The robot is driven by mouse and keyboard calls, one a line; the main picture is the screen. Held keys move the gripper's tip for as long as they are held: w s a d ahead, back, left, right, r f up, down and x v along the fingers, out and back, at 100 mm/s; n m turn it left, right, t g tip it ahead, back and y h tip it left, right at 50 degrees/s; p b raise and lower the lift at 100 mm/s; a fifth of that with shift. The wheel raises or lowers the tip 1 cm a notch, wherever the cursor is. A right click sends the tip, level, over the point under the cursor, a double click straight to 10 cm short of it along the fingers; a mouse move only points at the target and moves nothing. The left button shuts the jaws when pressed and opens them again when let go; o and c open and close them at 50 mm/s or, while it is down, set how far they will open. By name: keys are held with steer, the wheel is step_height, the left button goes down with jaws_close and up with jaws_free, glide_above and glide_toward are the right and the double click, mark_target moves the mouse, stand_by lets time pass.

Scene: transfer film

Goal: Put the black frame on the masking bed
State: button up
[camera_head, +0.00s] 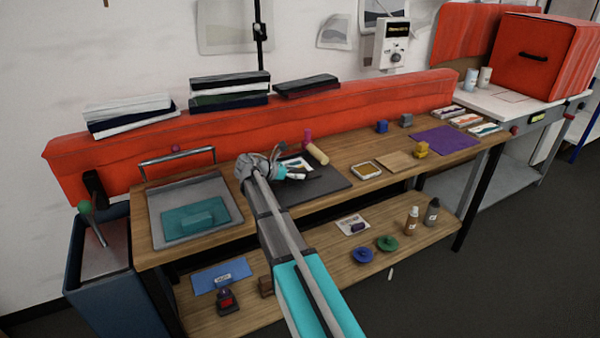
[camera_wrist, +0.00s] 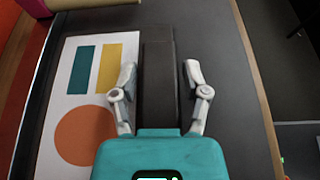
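My gripper (camera_wrist: 160,76) is open over a dark mat (camera_wrist: 222,60); it also shows in the head view (camera_head: 297,174). A long black bar (camera_wrist: 158,75) lies between its fingers, with a gap on both sides. I cannot tell whether this bar is part of the black frame; its near end is hidden behind the teal gripper body. Left of it lies a white card (camera_wrist: 73,65) with teal, yellow and orange shapes. The dark mat, in the head view (camera_head: 330,184), is on the wooden bench. I cannot tell which surface is the masking bed.
A grey tray (camera_head: 165,238) with a teal pad (camera_head: 203,213) stands at the bench's left. A tan roller (camera_head: 317,153) is behind the mat. A small pale-rimmed tray (camera_head: 365,171), yellow block (camera_head: 421,150) and purple sheet (camera_head: 445,140) are to the right. A red backboard (camera_head: 130,150) runs behind.

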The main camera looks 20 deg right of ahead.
steer(key=shift+o, duration=0.4)
steer(key=shift+r, duration=0.15)
steer(key=shift+a+r+p, duration=0.1)
steer(key=shift+a+p, duration=0.1)
steer(key=shift+p, duration=0.1)
steer(key=p+v, duration=0.4)
steer(key=v, duration=0.7)
steer(key=shift+a, duration=0.3)
